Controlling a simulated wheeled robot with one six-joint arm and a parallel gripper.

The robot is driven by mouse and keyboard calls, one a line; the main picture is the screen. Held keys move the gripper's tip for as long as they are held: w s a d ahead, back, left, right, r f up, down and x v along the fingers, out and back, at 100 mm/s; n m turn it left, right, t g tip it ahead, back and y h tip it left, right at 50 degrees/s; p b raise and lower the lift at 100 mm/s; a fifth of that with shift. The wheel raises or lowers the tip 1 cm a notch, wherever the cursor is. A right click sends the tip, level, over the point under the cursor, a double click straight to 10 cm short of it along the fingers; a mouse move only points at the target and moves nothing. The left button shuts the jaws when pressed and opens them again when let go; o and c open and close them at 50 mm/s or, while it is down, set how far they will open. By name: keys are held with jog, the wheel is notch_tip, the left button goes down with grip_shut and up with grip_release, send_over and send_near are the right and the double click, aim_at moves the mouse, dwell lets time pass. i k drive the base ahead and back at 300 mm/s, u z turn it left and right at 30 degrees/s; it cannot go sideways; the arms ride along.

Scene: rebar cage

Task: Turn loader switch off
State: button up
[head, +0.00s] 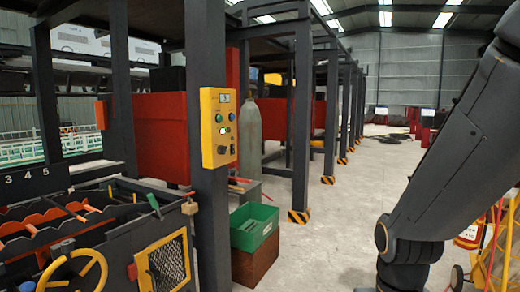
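A yellow control box (218,127) is mounted on a dark steel post at the centre left in the head view. Its face carries a small display at the top, several round buttons or knobs, and a lit green element (222,131). Which of these is the loader switch, and its position, is too small to tell. My dark arm fills the right side of the view, well apart from the box. My gripper is outside the frame.
A dark machine with a yellow handwheel (75,272) and yellow mesh panel (165,264) stands at the lower left. A green crate (254,228) sits on a brown box (256,262) beside the post. Striped post feet (299,216) line the aisle. The concrete floor (335,235) is open.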

aim_at(222, 151)
jog(key=i, duration=1.15)
jog(key=u, duration=0.45)
